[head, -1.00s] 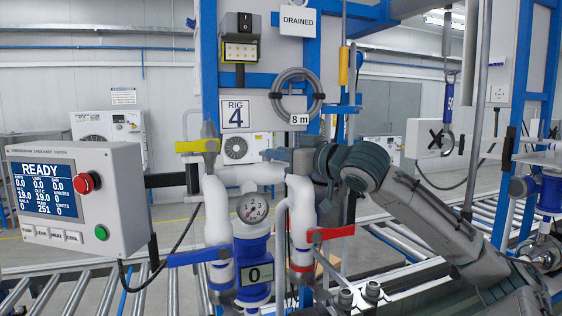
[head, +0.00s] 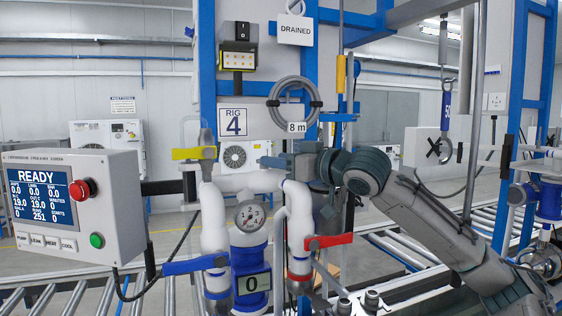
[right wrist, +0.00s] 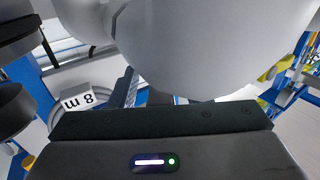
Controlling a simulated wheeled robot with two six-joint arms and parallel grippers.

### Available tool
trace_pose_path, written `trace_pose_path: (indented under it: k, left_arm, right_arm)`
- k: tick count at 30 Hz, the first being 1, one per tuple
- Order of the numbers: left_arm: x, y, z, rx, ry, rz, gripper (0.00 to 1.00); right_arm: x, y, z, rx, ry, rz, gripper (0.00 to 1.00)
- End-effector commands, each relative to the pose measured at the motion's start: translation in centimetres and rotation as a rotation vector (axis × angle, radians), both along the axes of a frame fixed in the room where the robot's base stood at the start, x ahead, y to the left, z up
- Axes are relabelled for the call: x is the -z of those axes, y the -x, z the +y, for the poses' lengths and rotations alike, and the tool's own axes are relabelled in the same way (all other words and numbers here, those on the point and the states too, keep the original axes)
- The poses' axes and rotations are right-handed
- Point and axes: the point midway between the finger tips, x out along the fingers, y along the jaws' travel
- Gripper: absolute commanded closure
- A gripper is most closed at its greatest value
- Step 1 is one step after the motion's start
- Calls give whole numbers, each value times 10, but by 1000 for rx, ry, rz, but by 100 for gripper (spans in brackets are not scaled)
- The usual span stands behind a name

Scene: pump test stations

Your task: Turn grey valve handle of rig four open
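The rig 4 label (head: 233,122) hangs on the frame behind white piping. My right gripper (head: 297,161) is at the top of the right-hand white pipe (head: 298,215). A blue-grey piece (head: 271,162) sticks out to the left there; I cannot tell whether it is the grey valve handle or my fingers. In the right wrist view, a large white rounded surface (right wrist: 205,50) fills the space above the dark gripper body, and the fingertips are hidden. My left gripper is not in view.
A yellow handle (head: 194,153), a blue handle (head: 193,264) and a red handle (head: 330,240) sit on the same piping, near a gauge (head: 250,216). A control box (head: 105,195) reading READY stands at left. Rollers lie below.

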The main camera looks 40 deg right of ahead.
Motion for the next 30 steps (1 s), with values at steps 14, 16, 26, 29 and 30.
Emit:
trace_pose_path:
  k: [14, 16, 26, 29, 30]
  left_arm:
    - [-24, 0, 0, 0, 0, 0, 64]
    - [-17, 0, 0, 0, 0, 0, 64]
    - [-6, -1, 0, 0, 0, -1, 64]
    - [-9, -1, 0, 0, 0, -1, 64]
    - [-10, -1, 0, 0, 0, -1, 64]
  right_arm:
    - [-37, 0, 0, -2, -5, -5, 56]
    - [-37, 8, 6, -3, 3, -6, 56]
    - [-45, 74, 59, -2, 5, -5, 56]
    - [-48, 91, 73, -2, 3, -5, 56]
    - [-49, 97, 79, -3, 3, -5, 56]
